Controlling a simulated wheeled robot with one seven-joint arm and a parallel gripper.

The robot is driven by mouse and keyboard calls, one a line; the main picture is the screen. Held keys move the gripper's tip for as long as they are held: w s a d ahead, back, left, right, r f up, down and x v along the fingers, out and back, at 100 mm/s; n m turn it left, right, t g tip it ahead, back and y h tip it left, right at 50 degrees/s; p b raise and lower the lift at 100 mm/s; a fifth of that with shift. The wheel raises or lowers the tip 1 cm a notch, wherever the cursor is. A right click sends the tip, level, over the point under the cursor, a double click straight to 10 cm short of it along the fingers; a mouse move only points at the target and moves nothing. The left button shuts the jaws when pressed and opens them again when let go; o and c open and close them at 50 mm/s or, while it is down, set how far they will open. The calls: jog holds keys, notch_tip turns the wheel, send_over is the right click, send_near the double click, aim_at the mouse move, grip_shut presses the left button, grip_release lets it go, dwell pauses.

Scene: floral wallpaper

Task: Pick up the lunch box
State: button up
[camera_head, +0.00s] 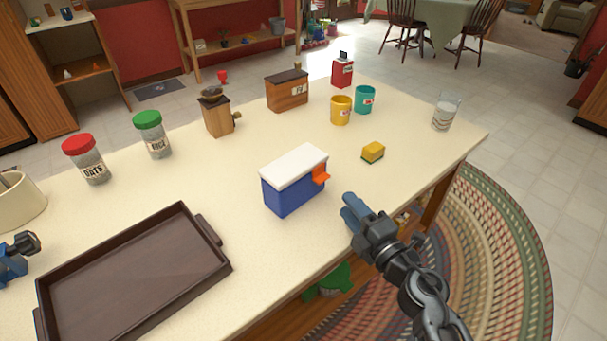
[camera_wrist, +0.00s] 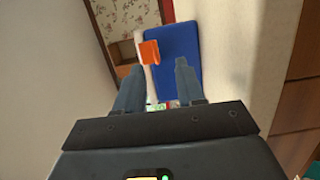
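The lunch box (camera_head: 292,186) is a blue box with a white lid and an orange latch, standing upright on the table's near side. In the wrist view its blue side (camera_wrist: 172,62) and orange latch (camera_wrist: 149,52) show ahead, beyond the fingers. My gripper (camera_head: 350,208) is just right of the lunch box, near the table's front edge, apart from it. In the wrist view my gripper (camera_wrist: 158,82) has its two fingers spread, with nothing held between them.
A dark brown tray (camera_head: 135,278) lies at the left on the cream table (camera_head: 255,250). A yellow sponge (camera_head: 373,152) lies right of the lunch box. Yellow (camera_head: 340,110) and teal (camera_head: 365,99) mugs, a glass (camera_head: 444,115), a wooden box (camera_head: 287,92) and jars (camera_head: 152,135) stand farther back.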

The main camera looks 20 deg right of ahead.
jog(key=shift+w+d, duration=0.2)
jog(key=shift+w, duration=0.65)
jog(key=w, duration=0.6)
jog(key=shift+w+a+r, duration=0.35)
jog(key=shift+a+r, duration=0.05)
grip_shut()
